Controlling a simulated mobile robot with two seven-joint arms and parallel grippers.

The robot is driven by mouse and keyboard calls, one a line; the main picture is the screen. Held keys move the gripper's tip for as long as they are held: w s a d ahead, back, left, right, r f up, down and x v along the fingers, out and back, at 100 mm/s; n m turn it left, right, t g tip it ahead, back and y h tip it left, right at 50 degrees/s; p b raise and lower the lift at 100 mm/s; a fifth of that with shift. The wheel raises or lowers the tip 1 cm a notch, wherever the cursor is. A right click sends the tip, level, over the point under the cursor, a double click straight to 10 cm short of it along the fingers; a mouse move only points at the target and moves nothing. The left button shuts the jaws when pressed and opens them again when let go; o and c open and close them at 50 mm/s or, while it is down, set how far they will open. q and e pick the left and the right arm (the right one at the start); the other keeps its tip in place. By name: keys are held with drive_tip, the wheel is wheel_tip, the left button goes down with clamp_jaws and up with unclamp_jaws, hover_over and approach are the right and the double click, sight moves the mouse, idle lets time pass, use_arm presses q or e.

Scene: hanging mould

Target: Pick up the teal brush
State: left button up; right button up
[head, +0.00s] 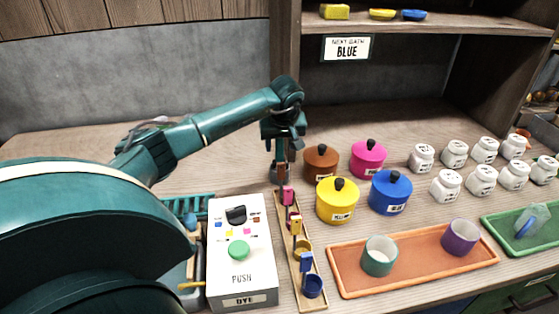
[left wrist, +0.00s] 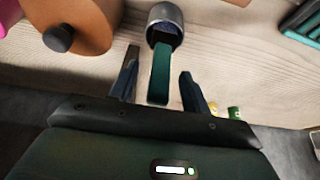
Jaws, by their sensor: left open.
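The teal brush (left wrist: 160,75) shows in the left wrist view, with one end in a grey metal cup (left wrist: 166,18) and its teal length pointing toward my gripper. My left gripper (left wrist: 158,88) is open, with one dark finger on each side of the brush. Gaps show between the brush and both fingers. In the head view my left gripper (head: 283,148) points down behind the narrow wooden rack, left of the brown pot (head: 321,163). I cannot make out the brush there. My right gripper is not in view.
Pink (head: 368,158), yellow (head: 338,202) and blue (head: 390,193) lidded pots stand right of the gripper. A white box with a green button (head: 238,250) and a rack of scoops (head: 309,293) are in front. An orange tray (head: 420,272) holds two cups. The back left counter is clear.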

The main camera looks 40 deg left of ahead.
use_arm(q)
drive_tip(key=shift+x, duration=1)
drive_tip(key=shift+r, duration=0.1)
clamp_jaws()
